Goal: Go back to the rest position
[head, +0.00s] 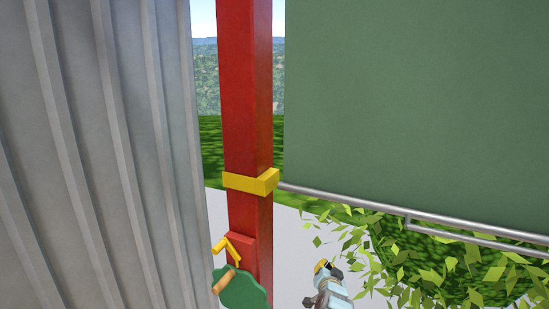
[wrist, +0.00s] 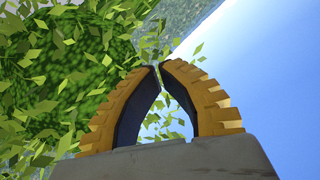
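My gripper (head: 322,267) shows at the bottom of the head view, right of the red post, with its yellow fingers partly in sight. In the wrist view my gripper (wrist: 158,66) has its two ribbed yellow fingers with dark pads bowed together. The tips meet or nearly meet, and the gap between the pads holds nothing; only leaves and sky show through it. No object is held.
A red post (head: 248,100) with a yellow bracket (head: 250,181) stands left of my gripper. A green crank wheel (head: 243,291) is low on it. A green sheet (head: 420,100) hangs above a metal rail (head: 450,229). Leaves (head: 400,262) spread at right; corrugated metal (head: 90,150) fills the left.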

